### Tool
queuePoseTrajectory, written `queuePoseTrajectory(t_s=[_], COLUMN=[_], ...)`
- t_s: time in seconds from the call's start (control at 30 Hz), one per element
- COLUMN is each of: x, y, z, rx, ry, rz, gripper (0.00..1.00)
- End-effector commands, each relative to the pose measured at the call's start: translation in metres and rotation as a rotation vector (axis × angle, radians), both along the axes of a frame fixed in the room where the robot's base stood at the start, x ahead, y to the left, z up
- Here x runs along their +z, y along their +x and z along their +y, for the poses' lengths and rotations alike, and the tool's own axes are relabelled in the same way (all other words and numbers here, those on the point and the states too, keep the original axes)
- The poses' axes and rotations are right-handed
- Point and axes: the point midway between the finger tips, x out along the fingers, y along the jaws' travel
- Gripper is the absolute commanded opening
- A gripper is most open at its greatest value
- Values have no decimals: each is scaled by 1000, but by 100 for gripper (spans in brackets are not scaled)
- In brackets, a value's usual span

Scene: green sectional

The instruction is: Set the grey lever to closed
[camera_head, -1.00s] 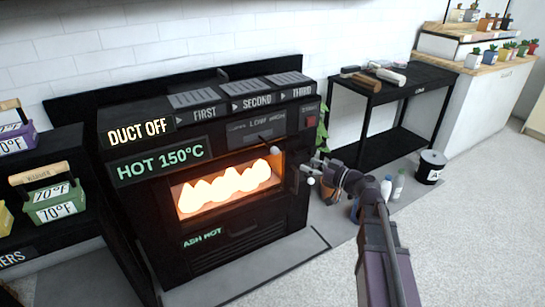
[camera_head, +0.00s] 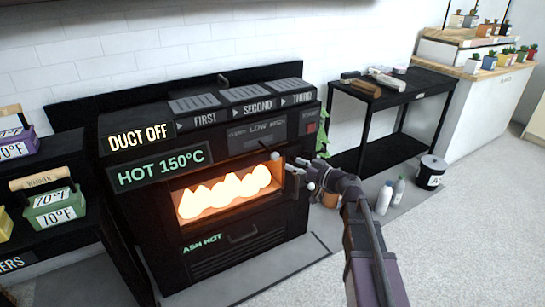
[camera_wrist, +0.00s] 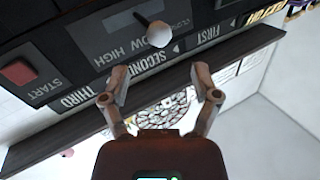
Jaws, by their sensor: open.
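A lever with a pale grey ball knob (camera_wrist: 158,34) and a thin dark stem sits on the furnace's front panel in the wrist view. Its panel is marked LOW, HIGH and, close to the knob, CLOSED. In the head view the small knob (camera_head: 276,155) shows above the right end of the glowing opening. My gripper (camera_head: 297,172) is just to the right of the knob in the head view. In the wrist view my gripper (camera_wrist: 159,85) is open and empty, its two fingertips below the knob in the picture and apart from it.
The black furnace (camera_head: 245,240) shows HOT 150°C, DUCT OFF and ASH HOT, with bright flames inside. A red START button (camera_wrist: 18,73) is on the same panel. A black table (camera_head: 410,98) stands to the right, with bottles (camera_head: 384,197) and a bucket (camera_head: 431,170) on the floor.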

Motion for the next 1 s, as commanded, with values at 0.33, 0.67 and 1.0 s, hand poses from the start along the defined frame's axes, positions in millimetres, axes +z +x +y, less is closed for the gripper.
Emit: queuePoseTrajectory(t_s=[0.33, 0.67, 1.0], x=[0, 0, 0], y=[30, 43, 44], z=[45, 67, 69], rx=[2, 0, -1], ry=[0, 0, 0], rz=[0, 0, 0], gripper=[79, 79, 79])
